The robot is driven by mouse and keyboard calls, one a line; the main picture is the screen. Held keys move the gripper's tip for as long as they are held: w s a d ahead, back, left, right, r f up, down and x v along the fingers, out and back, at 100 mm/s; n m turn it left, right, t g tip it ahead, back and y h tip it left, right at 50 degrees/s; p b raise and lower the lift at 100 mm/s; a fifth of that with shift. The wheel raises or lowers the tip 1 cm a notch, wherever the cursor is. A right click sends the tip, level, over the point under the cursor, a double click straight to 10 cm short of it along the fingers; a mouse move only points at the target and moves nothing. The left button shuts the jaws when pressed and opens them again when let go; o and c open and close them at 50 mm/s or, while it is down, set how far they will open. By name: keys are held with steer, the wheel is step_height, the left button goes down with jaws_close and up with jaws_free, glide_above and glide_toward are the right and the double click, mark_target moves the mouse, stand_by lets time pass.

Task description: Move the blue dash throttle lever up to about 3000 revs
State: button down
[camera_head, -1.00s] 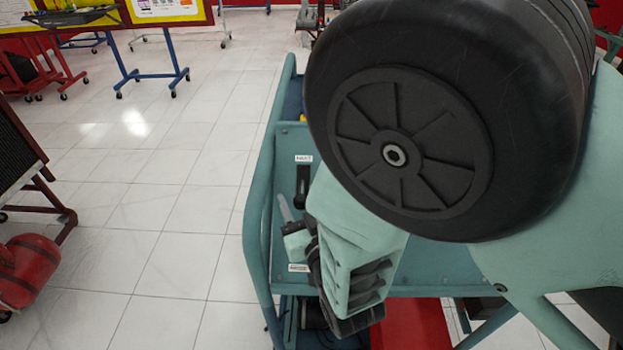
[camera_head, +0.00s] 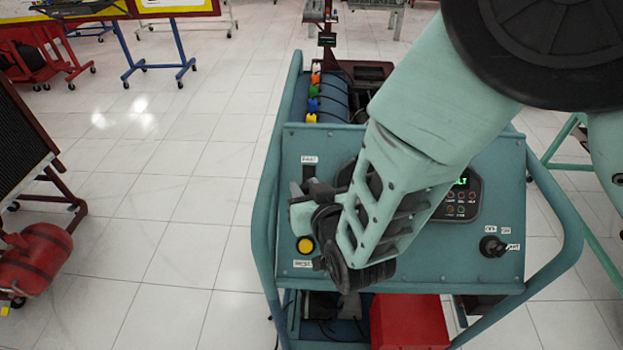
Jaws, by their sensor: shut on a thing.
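The teal dash panel (camera_head: 400,270) stands in front of me. My gripper (camera_head: 304,203) is at the panel's left side, over the throttle slot area between an upper label (camera_head: 310,160) and a lower label (camera_head: 302,264). It is shut on the throttle lever, which is mostly hidden behind the jaws, so its colour and exact tilt cannot be told.
A yellow button (camera_head: 305,245) sits just below my gripper. A key switch (camera_head: 492,246) is at the panel's right. Teal tube rails (camera_head: 262,225) edge the stand. Coloured caps (camera_head: 313,97) line the engine behind. A red box (camera_head: 410,322) is below.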

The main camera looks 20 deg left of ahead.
steer(key=g, duration=0.1)
steer(key=w+r+g+p, duration=0.1)
steer(key=r+h+p, duration=0.1)
steer(key=shift+w+a+r+m+g, duration=0.1)
steer(key=shift+w+a+m+g, duration=0.05)
steer(key=shift+a+m+g, duration=0.2)
steer(key=shift+w+a+r+m+g+h+p, duration=0.1)
steer(key=shift+w+m+g+h+p, duration=0.1)
steer(key=shift+g+p, duration=0.25)
steer(key=shift+w+a+r+m+g+h+p, duration=0.1)
steer(key=shift+w+g+h+p, duration=0.1)
steer(key=shift+g+p, duration=0.2)
steer(key=c, duration=1.2)
jaws_free()
steer(key=shift+o, duration=0.2)
steer(key=shift+w+d, duration=0.1)
steer(key=shift+d, duration=0.1)
steer(key=b+v, duration=0.3)
steer(key=v, duration=1.4)
